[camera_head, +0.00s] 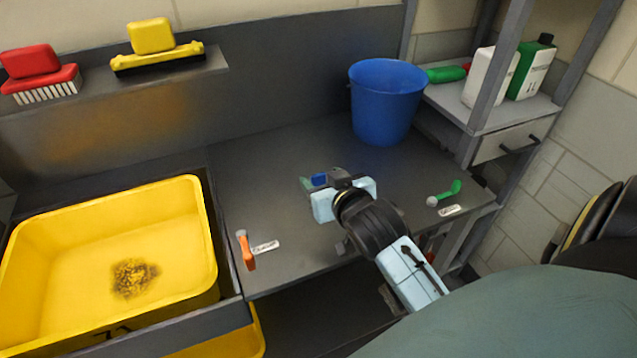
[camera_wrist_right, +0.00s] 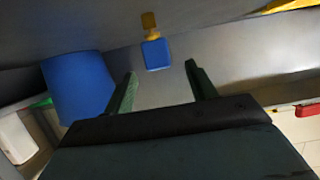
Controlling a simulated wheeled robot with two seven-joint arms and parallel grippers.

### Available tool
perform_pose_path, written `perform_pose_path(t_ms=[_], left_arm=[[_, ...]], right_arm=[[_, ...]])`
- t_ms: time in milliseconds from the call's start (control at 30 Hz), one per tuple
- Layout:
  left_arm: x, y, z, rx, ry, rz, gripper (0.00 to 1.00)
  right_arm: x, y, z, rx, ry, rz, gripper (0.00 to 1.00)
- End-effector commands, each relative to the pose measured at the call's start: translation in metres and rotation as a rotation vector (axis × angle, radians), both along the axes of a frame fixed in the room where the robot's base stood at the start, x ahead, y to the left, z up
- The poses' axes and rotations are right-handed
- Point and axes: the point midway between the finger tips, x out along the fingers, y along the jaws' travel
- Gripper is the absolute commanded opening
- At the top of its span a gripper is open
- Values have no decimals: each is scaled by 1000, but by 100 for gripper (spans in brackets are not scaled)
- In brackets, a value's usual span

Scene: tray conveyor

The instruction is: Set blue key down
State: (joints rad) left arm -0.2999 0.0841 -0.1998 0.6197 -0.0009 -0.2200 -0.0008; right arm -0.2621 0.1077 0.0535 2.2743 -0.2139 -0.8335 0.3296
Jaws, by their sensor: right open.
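The blue key (camera_head: 319,179) shows as a small blue patch at my right gripper's tips, over the middle of the grey worktop (camera_head: 285,165). In the right wrist view the blue key (camera_wrist_right: 155,52) has a blue handle and a brass-coloured end. It lies just ahead of the gap between the fingers, apart from both. My right gripper (camera_head: 313,184) is open; its two dark green fingers also show in the wrist view (camera_wrist_right: 161,71). The gripper hides part of the worktop, and I cannot tell whether the key rests flat. My left gripper is not in view.
An orange key (camera_head: 247,252) and a green key (camera_head: 446,194) lie near white labels. A blue bucket (camera_head: 385,105) stands at the back. A yellow tray (camera_head: 205,225) sits left. Brushes lie on the upper left shelf (camera_head: 95,93); bottles stand on the right rack (camera_head: 490,112).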

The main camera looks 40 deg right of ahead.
Motion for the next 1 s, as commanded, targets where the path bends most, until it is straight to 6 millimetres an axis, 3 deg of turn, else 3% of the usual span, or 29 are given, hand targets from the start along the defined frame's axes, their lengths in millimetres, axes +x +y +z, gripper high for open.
perform_pose_path(t_ms=[400, 700, 1000], left_arm=[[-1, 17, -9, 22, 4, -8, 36], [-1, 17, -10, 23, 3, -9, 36], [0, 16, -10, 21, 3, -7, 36]], right_arm=[[44, -12, -19, -1, 0, 1, 56], [50, -13, -20, 0, 0, 1, 56], [50, -13, -20, 1, 1, 1, 20]])
